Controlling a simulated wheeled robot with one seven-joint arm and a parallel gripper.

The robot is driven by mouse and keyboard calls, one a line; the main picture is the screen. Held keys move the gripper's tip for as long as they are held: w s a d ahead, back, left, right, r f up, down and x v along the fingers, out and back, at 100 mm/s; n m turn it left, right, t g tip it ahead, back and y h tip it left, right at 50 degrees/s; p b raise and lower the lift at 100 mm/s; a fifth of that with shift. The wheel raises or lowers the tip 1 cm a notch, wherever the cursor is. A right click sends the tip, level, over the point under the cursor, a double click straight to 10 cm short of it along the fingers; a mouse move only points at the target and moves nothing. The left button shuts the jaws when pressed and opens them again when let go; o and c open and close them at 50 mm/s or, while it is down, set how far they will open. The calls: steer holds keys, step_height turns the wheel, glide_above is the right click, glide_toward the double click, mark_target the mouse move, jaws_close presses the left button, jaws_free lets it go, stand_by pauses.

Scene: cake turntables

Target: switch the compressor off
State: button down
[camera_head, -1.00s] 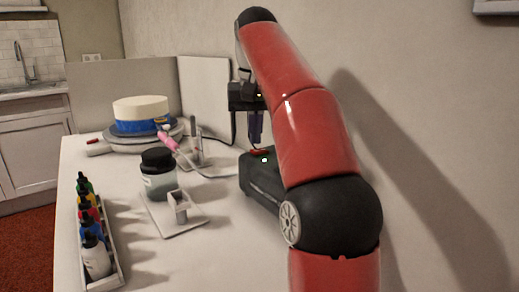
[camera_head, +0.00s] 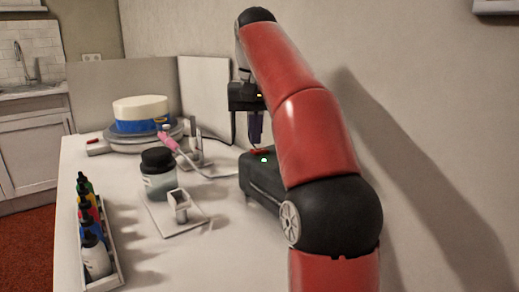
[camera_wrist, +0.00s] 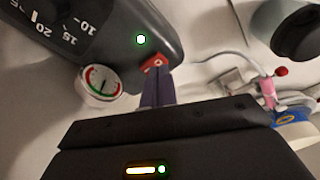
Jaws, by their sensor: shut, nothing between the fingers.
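The compressor (camera_head: 262,180) is a dark box on the white table beside the wall, partly hidden behind my arm. A green light glows on its top, and it also shows in the wrist view (camera_wrist: 110,28). Its red switch (camera_wrist: 154,63) sits near the end of the housing, close to the green light (camera_wrist: 141,39). My gripper (camera_wrist: 158,72) is shut and empty, pointing down with its fingertips at the red switch. The tips cover part of the switch, and I cannot tell whether they touch it. In the head view my gripper (camera_head: 256,143) stands over the compressor.
A pressure gauge (camera_wrist: 100,84) sits beside the compressor. A pink airbrush (camera_head: 168,142) with a hose rests in a holder. A cake (camera_head: 141,112) stands on a turntable, near a dark-lidded jar (camera_head: 158,175). A bottle tray (camera_head: 113,265) lines the left edge.

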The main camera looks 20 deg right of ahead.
steer(key=shift+f+b, duration=0.65)
steer(key=shift+f, duration=0.2)
stand_by(0.6)
